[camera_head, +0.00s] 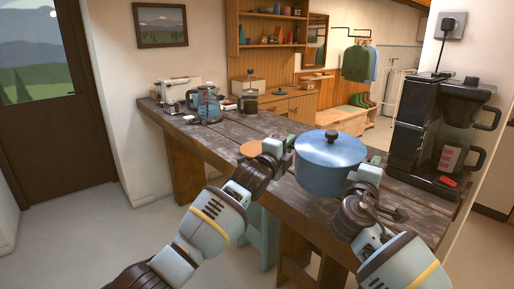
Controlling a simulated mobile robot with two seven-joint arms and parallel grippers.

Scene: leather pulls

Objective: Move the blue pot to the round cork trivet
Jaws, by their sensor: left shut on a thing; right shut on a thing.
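The blue pot (329,176) with its lid on and a dark knob is upright at the front middle of the wooden counter. My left gripper (287,147) is shut on the pot at its left side. My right gripper (375,164) is shut on the pot at its right side. The grippers hide the side handles. I cannot tell whether the pot's base touches the counter. The round cork trivet (250,148) lies flat on the counter to the left of the pot, partly hidden by my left gripper.
A black coffee machine (410,137) stands right of the pot. A glass kettle (208,104), a French press (250,101) and a toaster (178,90) stand at the counter's far left end. The wooden counter (205,140) is bare between the kettle and the trivet.

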